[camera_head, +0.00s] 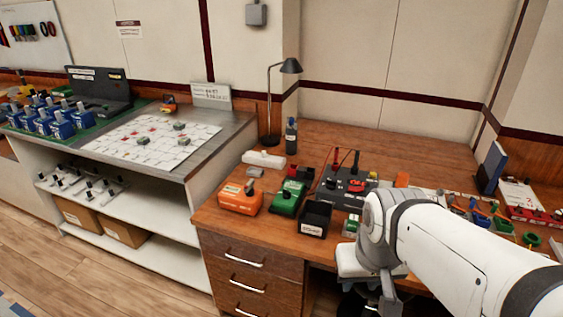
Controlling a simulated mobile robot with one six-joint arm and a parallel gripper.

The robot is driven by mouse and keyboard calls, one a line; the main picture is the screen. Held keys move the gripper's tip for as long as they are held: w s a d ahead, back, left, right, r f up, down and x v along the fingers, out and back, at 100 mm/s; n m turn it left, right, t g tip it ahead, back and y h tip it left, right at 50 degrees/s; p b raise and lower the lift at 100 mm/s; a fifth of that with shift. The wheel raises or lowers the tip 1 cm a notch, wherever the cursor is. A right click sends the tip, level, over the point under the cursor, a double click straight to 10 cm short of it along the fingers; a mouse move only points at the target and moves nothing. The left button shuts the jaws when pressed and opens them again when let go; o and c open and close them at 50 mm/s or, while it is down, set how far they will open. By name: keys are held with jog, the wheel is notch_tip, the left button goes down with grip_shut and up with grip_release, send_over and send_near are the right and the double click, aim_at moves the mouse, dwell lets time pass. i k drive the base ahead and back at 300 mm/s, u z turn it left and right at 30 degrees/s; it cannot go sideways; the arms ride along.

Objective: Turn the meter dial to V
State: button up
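I cannot tell for sure which device is the meter, and no V mark can be read. My gripper (388,303) shows only in part at the bottom, below my white arm, right of and nearer than these devices. Its fingers are unclear.
A black open bin (315,217) stands at the desk's front edge. A black lamp (270,100), a dark bottle (291,136) and a white strip (264,159) stand behind the devices. Cluttered parts (505,225) lie right. Bare desk (400,155) lies behind. A bench (195,160) stands left.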

aim_at(286, 195)
jog(key=z, duration=0.05)
jog(key=i, duration=1)
jog(key=u, duration=0.05)
